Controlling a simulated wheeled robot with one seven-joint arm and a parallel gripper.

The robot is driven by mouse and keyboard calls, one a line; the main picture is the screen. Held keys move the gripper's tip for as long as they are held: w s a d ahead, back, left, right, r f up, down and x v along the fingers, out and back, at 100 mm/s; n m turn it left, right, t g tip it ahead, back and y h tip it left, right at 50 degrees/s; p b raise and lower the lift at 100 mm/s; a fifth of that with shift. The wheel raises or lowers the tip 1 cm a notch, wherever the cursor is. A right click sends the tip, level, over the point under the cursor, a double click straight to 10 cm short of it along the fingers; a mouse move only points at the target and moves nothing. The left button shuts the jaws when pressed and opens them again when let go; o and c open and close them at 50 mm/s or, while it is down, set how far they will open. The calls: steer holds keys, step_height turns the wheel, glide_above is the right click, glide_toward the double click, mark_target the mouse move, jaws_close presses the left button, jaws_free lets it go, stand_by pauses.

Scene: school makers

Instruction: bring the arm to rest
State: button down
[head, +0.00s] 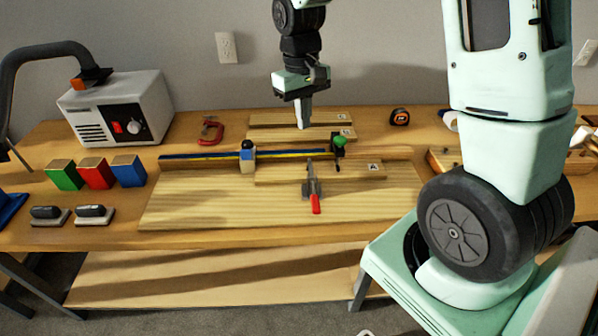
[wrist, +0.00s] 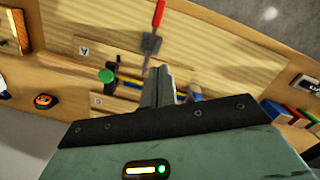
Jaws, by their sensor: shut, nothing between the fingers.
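My gripper (head: 304,112) hangs from my arm above the back middle of the wooden workbench (head: 90,238). Its fingers point down and are closed together with nothing between them. In the wrist view the closed fingers (wrist: 158,88) show over the bench. In the head view the fingertips overlap the wooden strips at the back of the board. I cannot tell exactly how high they are above the strips. A red-handled tool (head: 315,203) lies on the board in front of my gripper, apart from it.
A blue and yellow bar clamp (head: 200,156) lies across the wooden board (head: 190,208). A grey machine (head: 150,100) with a hose, a red clamp (head: 209,132) and coloured blocks (head: 95,173) stand at left. A tape measure (head: 400,117) sits at back right. Air above the bench front is clear.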

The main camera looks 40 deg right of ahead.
steer(key=s+a+r+n, duration=0.1)
steer(key=s+a+n, duration=0.1)
steer(key=s+a, duration=0.35)
steer(key=s+a+r+n, duration=0.2)
steer(key=a, duration=0.7)
steer(key=s+a+n+t, duration=0.1)
steer(key=s+a+n, duration=0.3)
steer(key=s+a, duration=0.4)
steer(key=s, duration=0.6)
steer(key=shift+s+a+n+y, duration=0.15)
steer(key=shift+a+n+y, duration=0.05)
steer(key=shift+n+y, duration=0.1)
